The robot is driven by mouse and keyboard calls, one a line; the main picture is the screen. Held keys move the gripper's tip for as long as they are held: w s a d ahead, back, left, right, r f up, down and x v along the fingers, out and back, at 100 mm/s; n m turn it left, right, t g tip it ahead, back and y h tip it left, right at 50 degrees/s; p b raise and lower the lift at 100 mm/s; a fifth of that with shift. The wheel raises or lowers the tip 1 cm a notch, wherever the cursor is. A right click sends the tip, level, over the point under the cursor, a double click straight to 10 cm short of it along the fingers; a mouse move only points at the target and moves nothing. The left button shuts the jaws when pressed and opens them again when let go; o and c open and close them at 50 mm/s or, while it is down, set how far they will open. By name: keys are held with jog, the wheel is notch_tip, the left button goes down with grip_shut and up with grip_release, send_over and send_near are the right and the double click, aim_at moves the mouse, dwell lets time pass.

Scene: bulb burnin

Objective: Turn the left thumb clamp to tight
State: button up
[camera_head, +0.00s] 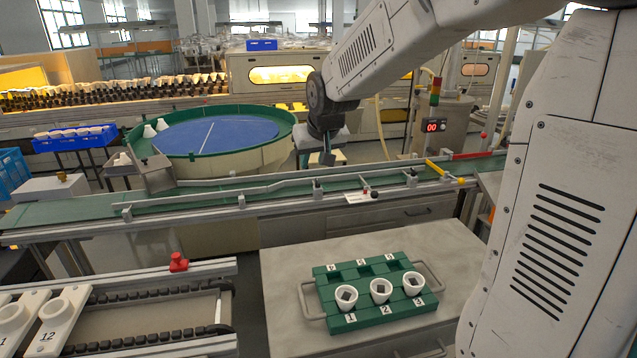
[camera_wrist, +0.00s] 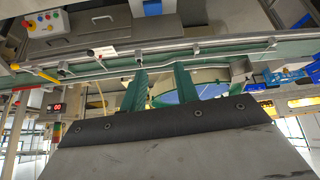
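The guide rail (camera_head: 280,187) runs along the near side of the green conveyor (camera_head: 90,209), carried on small grey brackets. One bracket (camera_head: 127,212) is at the left, one (camera_head: 241,200) nearer the middle, and one (camera_head: 317,187) below my gripper. I cannot tell which carries the left thumb clamp, or how tight it is. My gripper (camera_head: 322,158) hangs above and behind the rail, apart from it. In the wrist view the two fingers of my gripper (camera_wrist: 160,72) stand apart with nothing between them. The rail (camera_wrist: 205,50) crosses beyond their tips.
A red knob (camera_head: 179,261) sits on the front-left rack. A green tray (camera_head: 378,317) with three white cups rests on the front bench (camera_head: 280,272). Behind the conveyor is a round blue-topped table (camera_head: 215,136). A yellow lever (camera_head: 440,170) crosses the conveyor at right.

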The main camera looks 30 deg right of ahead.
jog(key=w+d+f+t, duration=0.1)
jog(key=w+d+f, duration=0.1)
jog(key=w, duration=0.3)
jog(key=w+d+f, duration=0.2)
jog(key=w+d, duration=0.1)
jog(key=w, duration=0.2)
jog(key=m+t+h, duration=0.1)
jog(key=t+h, duration=0.1)
jog(key=t, duration=0.1)
send_near(318, 181)
jog(key=s+a+r, duration=0.4)
jog(key=a+r, duration=0.2)
jog(key=r, duration=0.1)
jog(key=shift+w+d+f+m+t+h, duration=0.1)
jog(key=shift+w+d+f+t, duration=0.35)
jog(key=shift+w+d+f, duration=1.3)
jog(key=shift+w+d+f+m+t+h, duration=0.1)
jog(key=shift+w+d+f+t, duration=0.3)
jog(key=shift+w+d+f, duration=1.4)
jog(key=shift+w+d+f+m+t+h, duration=0.1)
jog(key=shift+w+d+f+t, duration=0.5)
jog(key=shift+w+f, duration=2.15)
jog(key=shift+s+d+f, duration=0.1)
jog(key=shift+s+f, duration=0.1)
grip_shut()
